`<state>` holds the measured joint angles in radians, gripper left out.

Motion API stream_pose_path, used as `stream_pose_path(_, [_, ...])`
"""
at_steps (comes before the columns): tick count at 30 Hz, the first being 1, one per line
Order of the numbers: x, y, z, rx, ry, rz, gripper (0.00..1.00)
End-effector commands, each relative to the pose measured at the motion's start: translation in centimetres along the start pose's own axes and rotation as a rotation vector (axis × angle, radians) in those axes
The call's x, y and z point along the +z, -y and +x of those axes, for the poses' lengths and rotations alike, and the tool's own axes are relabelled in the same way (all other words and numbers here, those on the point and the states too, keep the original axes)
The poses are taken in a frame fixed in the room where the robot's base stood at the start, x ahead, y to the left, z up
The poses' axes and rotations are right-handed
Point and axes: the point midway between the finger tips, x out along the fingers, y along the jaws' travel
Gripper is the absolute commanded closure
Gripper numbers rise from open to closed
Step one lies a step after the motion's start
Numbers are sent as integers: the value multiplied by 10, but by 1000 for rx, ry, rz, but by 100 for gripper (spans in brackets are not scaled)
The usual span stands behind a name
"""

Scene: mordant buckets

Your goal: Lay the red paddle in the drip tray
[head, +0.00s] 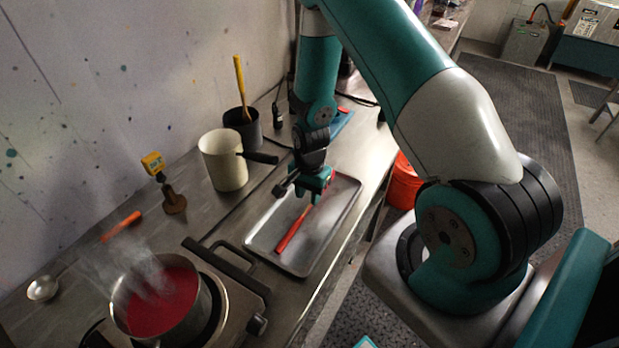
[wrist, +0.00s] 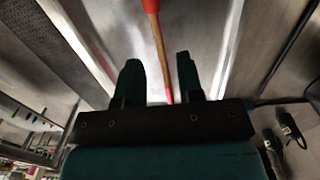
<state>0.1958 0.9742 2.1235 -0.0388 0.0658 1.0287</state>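The red paddle (head: 293,231) lies slanted in the metal drip tray (head: 332,232) in the head view, its red end toward the tray's front. My gripper (head: 314,190) is low over the tray's back half and hides the paddle's middle. In the wrist view the paddle (wrist: 157,42) shows a red end at the top, a wooden shaft and a red part by the fingers. My gripper (wrist: 157,62) has its two fingers apart, with bare gaps on both sides of the paddle. The light drip tray (wrist: 104,35) lies beneath. Whether the fingers reach down around the paddle is unclear.
A steaming pot of red liquid (head: 168,300) sits on a burner at the front left. A cream pot (head: 222,162) and a dark pot (head: 242,128) stand left of the tray. A yellow-topped device (head: 153,163) stands near the wall. An orange bucket (head: 404,188) is beyond the counter edge.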

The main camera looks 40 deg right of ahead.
Motion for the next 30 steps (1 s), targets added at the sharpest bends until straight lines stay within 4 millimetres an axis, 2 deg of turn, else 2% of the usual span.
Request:
stream_pose_path(7, [0, 1, -46, -4, -3, 0, 66])
stream_pose_path(15, [1, 0, -76, -2, 0, -4, 66])
stream_pose_path(18, [12, 5, -93, -17, 9, -70, 66])
stream_pose_path(20, [29, 10, -112, -40, 21, -165, 66])
stream_pose_path(23, [74, 15, -157, -97, 49, -425, 66])
stream_pose_path(25, [114, 11, -191, -145, 70, -658, 66])
stream_pose_path(27, [154, -2, -223, -193, 87, -900, 66])
stream_pose_path(30, [202, -30, -258, -254, 100, -1230, 66])
